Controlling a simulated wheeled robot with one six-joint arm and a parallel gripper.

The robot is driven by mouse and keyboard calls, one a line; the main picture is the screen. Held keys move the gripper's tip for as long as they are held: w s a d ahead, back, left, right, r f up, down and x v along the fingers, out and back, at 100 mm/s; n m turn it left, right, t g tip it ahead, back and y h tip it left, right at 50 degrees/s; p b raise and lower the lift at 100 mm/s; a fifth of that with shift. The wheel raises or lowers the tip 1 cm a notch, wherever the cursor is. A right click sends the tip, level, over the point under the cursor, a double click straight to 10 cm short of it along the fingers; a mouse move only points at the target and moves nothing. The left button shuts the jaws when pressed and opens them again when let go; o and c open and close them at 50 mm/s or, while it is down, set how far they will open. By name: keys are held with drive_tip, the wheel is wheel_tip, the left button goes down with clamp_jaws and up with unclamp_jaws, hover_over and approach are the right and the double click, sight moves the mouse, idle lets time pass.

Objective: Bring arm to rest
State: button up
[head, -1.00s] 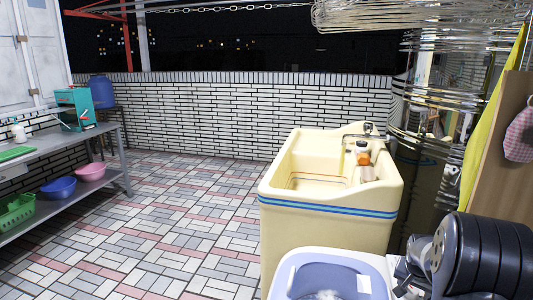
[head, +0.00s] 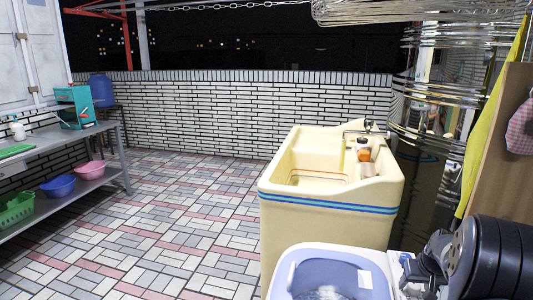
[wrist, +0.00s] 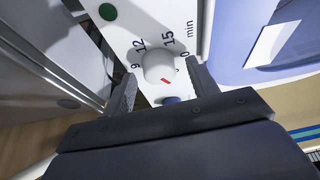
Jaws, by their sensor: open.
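My arm (head: 490,262) shows as black links at the lower right of the head view, over the right side of the washing machine. My gripper (wrist: 161,68) is in the wrist view, with its two dark fingers apart and nothing held. A white timer knob (wrist: 159,67) with a red mark shows between the fingertips. I cannot tell whether the fingers touch it. The fingertips are not clear in the head view.
A washing machine (head: 283,277) with an open blue tub stands at the bottom. A cream sink (head: 325,225) is behind it. A wooden board (head: 500,185) and wire hangers (head: 415,12) are at the right. The tiled floor (head: 170,225) is clear.

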drive_tip(key=shift+f+n+b, duration=0.1)
drive_tip(key=shift+n+b, duration=0.2)
drive_tip(key=shift+n, duration=0.3)
drive_tip(key=p+v, duration=0.2)
drive_tip(key=v, duration=0.9)
drive_tip(key=shift+d+y, duration=0.25)
drive_tip(key=shift+y, duration=0.05)
